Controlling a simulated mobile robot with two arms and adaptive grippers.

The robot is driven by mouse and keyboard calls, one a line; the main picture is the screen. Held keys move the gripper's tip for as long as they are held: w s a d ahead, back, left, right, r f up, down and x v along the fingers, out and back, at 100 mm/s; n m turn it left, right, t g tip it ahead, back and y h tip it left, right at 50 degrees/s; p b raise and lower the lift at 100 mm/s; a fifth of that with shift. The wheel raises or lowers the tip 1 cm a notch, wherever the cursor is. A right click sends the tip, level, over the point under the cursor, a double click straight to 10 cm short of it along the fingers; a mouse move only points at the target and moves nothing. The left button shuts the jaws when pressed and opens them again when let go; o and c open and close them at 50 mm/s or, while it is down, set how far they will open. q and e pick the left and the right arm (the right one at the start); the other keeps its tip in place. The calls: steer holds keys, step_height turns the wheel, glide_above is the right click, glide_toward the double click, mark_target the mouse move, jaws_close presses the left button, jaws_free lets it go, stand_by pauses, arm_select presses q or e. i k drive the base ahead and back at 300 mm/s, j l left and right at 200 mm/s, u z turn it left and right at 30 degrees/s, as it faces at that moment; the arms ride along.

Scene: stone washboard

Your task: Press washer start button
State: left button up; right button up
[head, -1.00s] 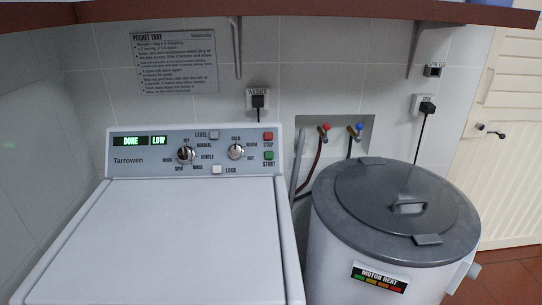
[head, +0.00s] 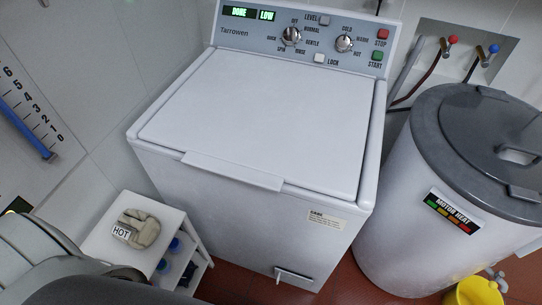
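The white washer (head: 250,125) stands in the middle of the head view with its lid closed. Its control panel along the back edge has a green START button (head: 377,56) at the right end, below a red STOP button (head: 382,34). The panel displays (head: 250,13) read DONE and LOW. Two round dials and small white LEVEL and LOCK buttons sit between the displays and the green button. Neither of my grippers shows. Grey parts at the lower left look like my own arm, and nothing touches the panel.
A grey-lidded drum (head: 470,160) with a MOTOR HEAT label stands close right of the washer. A small white shelf unit (head: 105,228) holding a cloth marked HOT stands at lower left. A yellow container (head: 473,292) sits at lower right. The space above the washer lid is clear.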

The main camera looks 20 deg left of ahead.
mark_target(378, 55)
steer(key=i+j, duration=0.35)
steer(key=j, duration=0.25)
steer(key=z, duration=1.5)
steer(key=i+l+z, duration=0.1)
steer(key=l+z, duration=0.35)
steer(key=l, duration=0.2)
steer(key=i+l+z, duration=0.1)
steer(key=l, duration=0.25)
steer(key=k+j+u, duration=0.2)
steer(key=j, duration=0.3)
steer(key=j+u, duration=0.2)
steer(key=j, duration=0.3)
